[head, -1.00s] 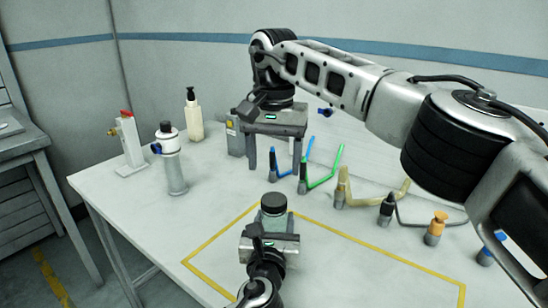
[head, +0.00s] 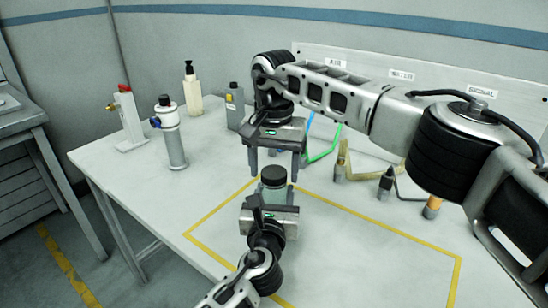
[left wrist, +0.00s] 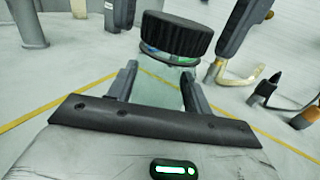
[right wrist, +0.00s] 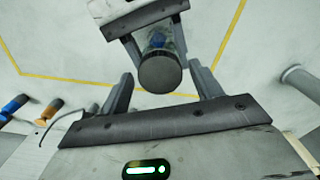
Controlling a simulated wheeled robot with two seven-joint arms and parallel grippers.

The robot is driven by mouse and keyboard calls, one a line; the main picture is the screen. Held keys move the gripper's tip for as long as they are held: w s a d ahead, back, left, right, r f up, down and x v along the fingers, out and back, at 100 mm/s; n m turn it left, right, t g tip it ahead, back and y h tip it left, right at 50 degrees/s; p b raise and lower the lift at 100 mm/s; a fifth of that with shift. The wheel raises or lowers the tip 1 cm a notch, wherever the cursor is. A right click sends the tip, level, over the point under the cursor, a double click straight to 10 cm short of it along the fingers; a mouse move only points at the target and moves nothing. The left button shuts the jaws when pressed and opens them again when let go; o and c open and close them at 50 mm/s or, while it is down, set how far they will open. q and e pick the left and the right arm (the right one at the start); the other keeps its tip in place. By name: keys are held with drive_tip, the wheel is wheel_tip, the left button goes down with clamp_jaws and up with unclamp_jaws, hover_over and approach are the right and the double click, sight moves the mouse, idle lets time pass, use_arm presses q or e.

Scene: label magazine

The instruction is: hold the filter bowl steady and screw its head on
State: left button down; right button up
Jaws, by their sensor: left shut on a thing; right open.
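The filter bowl (left wrist: 158,80) is clear and stands upright between the fingers of my left gripper (left wrist: 160,70), which is shut on it. The dark ribbed head (left wrist: 178,35) sits on the bowl's top, looking slightly tilted in the left wrist view. I cannot tell how far it is threaded. In the head view the head (head: 273,175) shows just above my left gripper (head: 270,208). My right gripper (head: 274,177) is open, pointing down just behind and above the head. In the right wrist view the head (right wrist: 160,73) lies between its fingertips, apart from both.
A grey cylinder with a blue fitting (head: 172,140), a red-topped white stand (head: 128,118), a pump bottle (head: 192,90) and a grey bottle (head: 234,106) stand at the back left. Coloured hooked tools line the back right. The yellow-outlined area (head: 380,230) is clear on the right.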

drive_tip(key=c, duration=1)
